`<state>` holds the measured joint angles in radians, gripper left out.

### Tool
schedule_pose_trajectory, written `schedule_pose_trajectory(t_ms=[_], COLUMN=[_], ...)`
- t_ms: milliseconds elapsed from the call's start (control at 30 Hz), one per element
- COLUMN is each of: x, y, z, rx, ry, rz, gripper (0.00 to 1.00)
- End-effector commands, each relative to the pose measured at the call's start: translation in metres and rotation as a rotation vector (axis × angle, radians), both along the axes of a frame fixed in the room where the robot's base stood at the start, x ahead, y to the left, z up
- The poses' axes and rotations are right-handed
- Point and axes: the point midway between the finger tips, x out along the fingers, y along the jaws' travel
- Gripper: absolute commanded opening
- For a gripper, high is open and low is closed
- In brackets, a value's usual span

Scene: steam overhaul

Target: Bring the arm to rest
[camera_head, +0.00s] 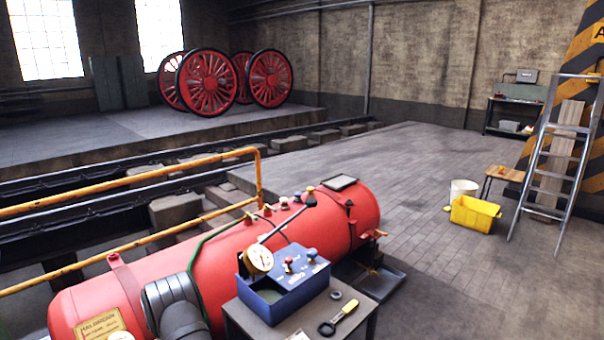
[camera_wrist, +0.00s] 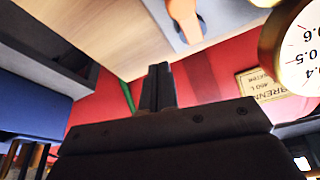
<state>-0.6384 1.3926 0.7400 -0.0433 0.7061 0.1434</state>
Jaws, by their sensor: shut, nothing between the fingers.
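My gripper (camera_wrist: 158,72) shows in the wrist view with its two dark fingers together, shut and empty. Its black body fills the bottom of that view. Behind the fingers is the red tank (camera_wrist: 215,72), with a green line and a brass plate (camera_wrist: 262,85) on it. A round gauge (camera_wrist: 296,48) is close at the upper right of the wrist view, its numbers upside down. I cannot make out the gripper in the head view. There the red tank (camera_head: 235,253) lies across the front, with another brass plate (camera_head: 100,324) at its left end.
A blue box (camera_head: 284,284) with a gauge (camera_head: 258,259) stands on a small table beside the tank, near a yellow-handled tool (camera_head: 341,317). A yellow railing (camera_head: 130,180) runs at left. A yellow crate (camera_head: 474,213) and ladder (camera_head: 555,160) stand right. The middle floor is clear.

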Motion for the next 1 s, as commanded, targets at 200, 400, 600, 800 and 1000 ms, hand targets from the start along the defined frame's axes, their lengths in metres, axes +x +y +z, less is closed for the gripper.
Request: schedule_pose_trajectory(t_ms=[200,400,600,800,1000], x=[0.006,0.014,0.023,0.027,0.027], y=[0.002,0.008,0.016,0.02,0.02], z=[-0.003,-0.005,-0.005,-0.005,-0.005], rx=[0.009,0.015,0.015,0.015,0.014], ry=[-0.015,-0.033,-0.031,-0.03,-0.029], rz=[0.123,0.216,0.212,0.211,0.211], gripper=[0.0,0.0,0.0,0.0,0.0])
